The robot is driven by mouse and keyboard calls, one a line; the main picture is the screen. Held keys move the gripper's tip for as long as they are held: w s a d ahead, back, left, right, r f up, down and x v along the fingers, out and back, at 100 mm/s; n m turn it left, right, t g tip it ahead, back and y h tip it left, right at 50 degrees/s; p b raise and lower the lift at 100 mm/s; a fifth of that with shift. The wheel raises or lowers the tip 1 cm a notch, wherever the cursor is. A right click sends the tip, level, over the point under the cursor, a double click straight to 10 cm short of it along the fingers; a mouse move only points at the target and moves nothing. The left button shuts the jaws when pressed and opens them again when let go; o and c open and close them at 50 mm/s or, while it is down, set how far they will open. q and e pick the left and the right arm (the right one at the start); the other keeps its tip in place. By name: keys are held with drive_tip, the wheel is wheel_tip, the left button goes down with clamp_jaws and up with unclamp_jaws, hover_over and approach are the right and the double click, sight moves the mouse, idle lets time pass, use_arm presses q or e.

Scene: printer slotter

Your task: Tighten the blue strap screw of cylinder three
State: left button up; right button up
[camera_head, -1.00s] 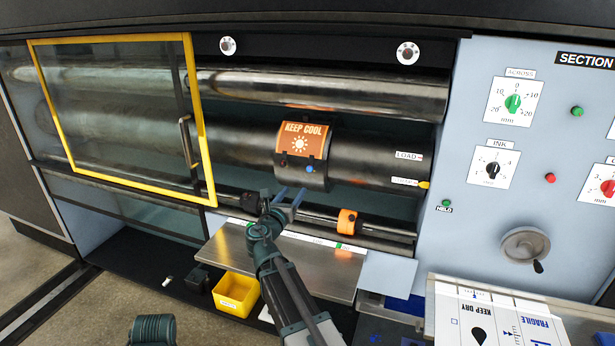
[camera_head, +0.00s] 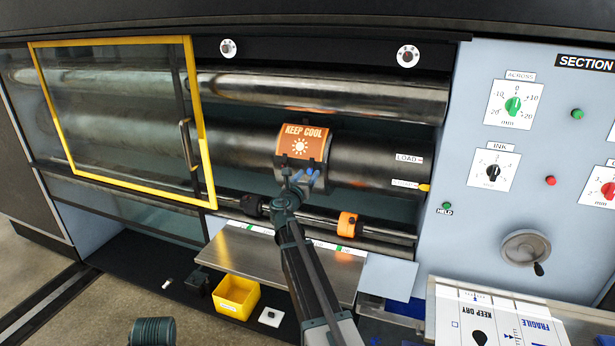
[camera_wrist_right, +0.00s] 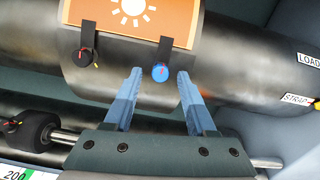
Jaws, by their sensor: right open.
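The blue strap screw (camera_wrist_right: 160,72) sits at the end of the right strap below the orange KEEP COOL plate (camera_head: 303,143). A red mark shows on its face. The plate is wrapped on a large dark cylinder (camera_head: 375,160). My right gripper (camera_wrist_right: 159,72) is open, and in the right wrist view its two blue fingertips stand on either side of the screw. I cannot tell whether they touch it. In the head view the right gripper (camera_head: 307,174) is in front of the plate's lower edge and partly hides the screw. My left gripper is out of view.
A black strap screw (camera_wrist_right: 87,57) is on the left strap. A rail with a black collar (camera_head: 251,204) and an orange collar (camera_head: 348,224) runs below. A yellow-framed guard (camera_head: 205,160) is at left, a control panel (camera_head: 470,130) at right. A metal shelf (camera_head: 240,258) lies below.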

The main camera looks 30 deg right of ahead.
clamp_jaws()
idle(0.4)
